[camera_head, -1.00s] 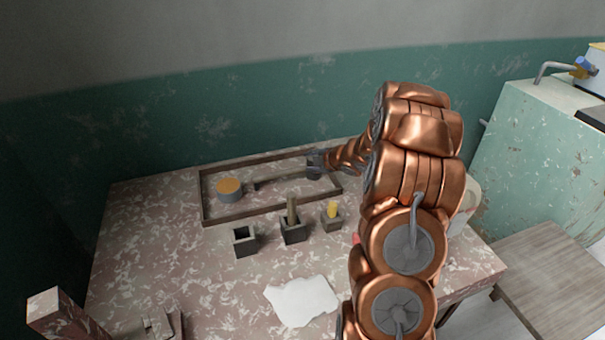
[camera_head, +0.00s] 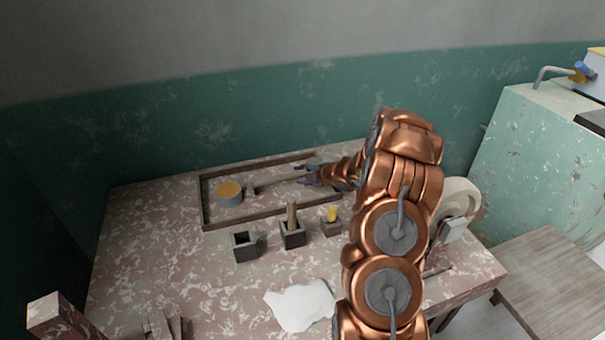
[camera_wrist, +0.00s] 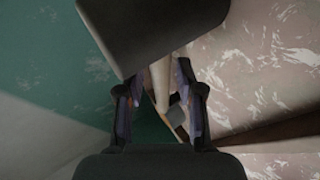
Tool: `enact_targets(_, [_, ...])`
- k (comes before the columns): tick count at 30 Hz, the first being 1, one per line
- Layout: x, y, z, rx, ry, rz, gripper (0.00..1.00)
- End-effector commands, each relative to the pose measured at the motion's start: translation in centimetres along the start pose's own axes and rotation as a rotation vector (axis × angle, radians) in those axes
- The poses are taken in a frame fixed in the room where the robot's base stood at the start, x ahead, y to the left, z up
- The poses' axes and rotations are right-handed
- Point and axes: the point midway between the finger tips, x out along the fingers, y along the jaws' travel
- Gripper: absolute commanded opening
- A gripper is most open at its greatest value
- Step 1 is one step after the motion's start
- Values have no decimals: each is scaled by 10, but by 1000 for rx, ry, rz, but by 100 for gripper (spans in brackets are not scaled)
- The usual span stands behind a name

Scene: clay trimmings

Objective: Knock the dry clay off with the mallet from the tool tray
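The mallet (camera_head: 280,183) lies in the tool tray (camera_head: 259,217), its pale handle pointing left to a small dark end. In the wrist view a pale handle (camera_wrist: 160,82) runs between my two fingers, and a large dark block, apparently the mallet head (camera_wrist: 150,32), fills the top. My gripper (camera_head: 309,176) is at the tray's right part, over the right end of the mallet. In the wrist view my gripper (camera_wrist: 160,84) has its fingers apart, one on each side of the handle, with a narrow gap seeming to show. Contact is hard to judge. I cannot make out dry clay.
A round tin with an orange top (camera_head: 229,194) stands in the tray's left part. In front are an empty square pot (camera_head: 246,246), a pot with a wooden handle (camera_head: 292,236) and one with a yellow piece (camera_head: 331,228). A white sheet (camera_head: 301,305) lies near the front.

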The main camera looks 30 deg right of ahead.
Motion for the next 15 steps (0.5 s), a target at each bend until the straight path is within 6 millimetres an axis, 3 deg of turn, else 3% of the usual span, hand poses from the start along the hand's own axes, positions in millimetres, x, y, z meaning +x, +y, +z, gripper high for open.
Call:
enact_targets(6, [22,-1,-1,0,1,-2,37])
enact_targets(15, [27,-1,0,0,0,0,37])
